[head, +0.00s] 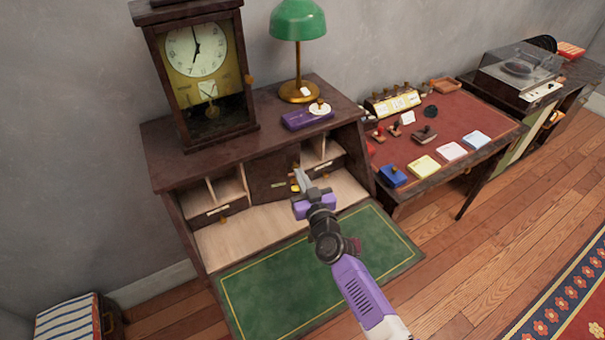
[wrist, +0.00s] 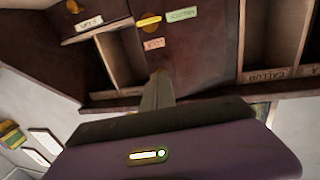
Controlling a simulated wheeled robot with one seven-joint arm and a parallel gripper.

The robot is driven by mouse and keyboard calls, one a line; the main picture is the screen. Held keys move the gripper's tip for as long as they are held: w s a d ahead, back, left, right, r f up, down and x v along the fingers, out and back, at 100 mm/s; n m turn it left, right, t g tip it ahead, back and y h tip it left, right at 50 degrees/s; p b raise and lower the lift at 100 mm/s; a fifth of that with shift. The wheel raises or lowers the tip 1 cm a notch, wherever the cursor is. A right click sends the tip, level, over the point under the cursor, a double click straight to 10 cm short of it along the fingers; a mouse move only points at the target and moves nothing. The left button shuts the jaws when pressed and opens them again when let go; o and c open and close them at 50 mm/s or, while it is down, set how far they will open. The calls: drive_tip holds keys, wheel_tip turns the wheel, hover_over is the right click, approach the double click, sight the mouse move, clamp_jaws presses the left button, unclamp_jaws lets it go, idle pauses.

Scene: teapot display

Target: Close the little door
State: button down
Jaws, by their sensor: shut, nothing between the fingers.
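The little door (head: 268,182) is a dark wooden panel in the middle of the writing desk, between the open pigeonholes. In the wrist view the door (wrist: 200,60) fills the upper middle and carries a yellow knob (wrist: 149,20), a green label (wrist: 182,14) and a pinkish label (wrist: 153,44). I cannot tell whether it stands fully flush. My gripper (head: 301,180) is shut and empty, with its fingertips (wrist: 158,78) in front of the door's right part in the head view. My gripper hides part of the door's right edge; contact is unclear.
A clock (head: 197,65), a green lamp (head: 298,25) and a purple box (head: 305,119) stand on the desk top. The green writing leaf (head: 270,290) lies folded down and clear beneath my arm. A red-topped table (head: 460,115) stands close on the right.

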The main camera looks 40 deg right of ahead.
sight(298, 162)
drive_tip(key=shift+w+a, duration=0.3)
drive_tip(key=shift+w, duration=0.2)
drive_tip(key=shift+w+d+f+b, duration=0.35)
drive_tip(key=shift+w+d+b, duration=0.15)
drive_tip(key=shift+d+b, duration=0.4)
drive_tip(key=d+n+t+y+b, duration=0.1)
drive_tip(key=d+b, duration=0.1)
drive_tip(key=b, duration=0.3)
drive_tip(key=shift+r+y, duration=0.15)
drive_tip(key=shift+y, duration=0.15)
drive_tip(key=shift+w+d+r+b, duration=0.25)
drive_tip(key=shift+w+d+b, duration=0.1)
drive_tip(key=shift+w+b, duration=0.2)
drive_tip(key=shift+w+a+r, duration=0.1)
drive_tip(key=shift+w+a, duration=0.1)
drive_tip(key=shift+a, duration=0.05)
drive_tip(key=shift+a, duration=0.1)
